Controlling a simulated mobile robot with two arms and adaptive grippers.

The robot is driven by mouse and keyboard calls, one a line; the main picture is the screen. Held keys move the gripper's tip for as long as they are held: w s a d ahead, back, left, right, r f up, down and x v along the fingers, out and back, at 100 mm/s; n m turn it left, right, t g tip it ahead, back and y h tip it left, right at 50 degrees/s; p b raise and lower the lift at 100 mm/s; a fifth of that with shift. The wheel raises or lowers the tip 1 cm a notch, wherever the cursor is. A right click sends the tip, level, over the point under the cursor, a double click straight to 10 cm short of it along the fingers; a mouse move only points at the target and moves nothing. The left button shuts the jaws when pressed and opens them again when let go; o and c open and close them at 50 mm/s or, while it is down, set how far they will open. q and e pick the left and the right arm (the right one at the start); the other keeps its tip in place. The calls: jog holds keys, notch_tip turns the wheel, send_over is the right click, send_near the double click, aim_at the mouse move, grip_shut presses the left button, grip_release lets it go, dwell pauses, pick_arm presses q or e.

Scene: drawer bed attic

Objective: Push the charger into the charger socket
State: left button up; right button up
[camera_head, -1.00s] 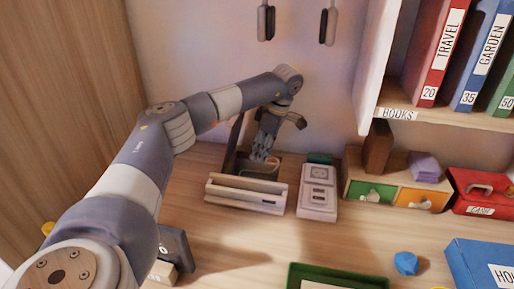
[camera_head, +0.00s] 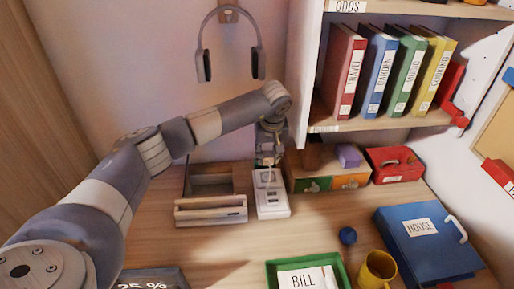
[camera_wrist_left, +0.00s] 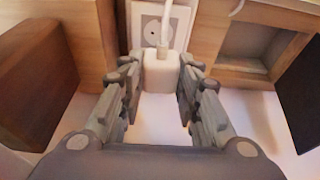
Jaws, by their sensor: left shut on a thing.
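The charger (camera_wrist_left: 162,72) is a small white block with a white cable, held between the fingers of my left gripper (camera_wrist_left: 160,80) in the left wrist view. The charger socket (camera_wrist_left: 151,31), a round outlet in a white plate, shows just beyond the charger, which partly covers the plate. I cannot tell whether they touch. In the head view, my left gripper (camera_head: 268,160) points down over the back end of the white socket unit (camera_head: 273,206) on the desk. The charger is hard to make out there. My right gripper is not in view.
A wooden organizer (camera_head: 210,215) stands close left of the socket unit. A small drawer box (camera_head: 345,182) stands close right.

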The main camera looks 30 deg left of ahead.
aim_at(269, 164)
pick_arm(q)
jog(key=shift+d, duration=0.25)
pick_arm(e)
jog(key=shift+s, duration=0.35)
pick_arm(q)
jog(key=shift+w, duration=0.1)
jog(key=shift+f, duration=0.1)
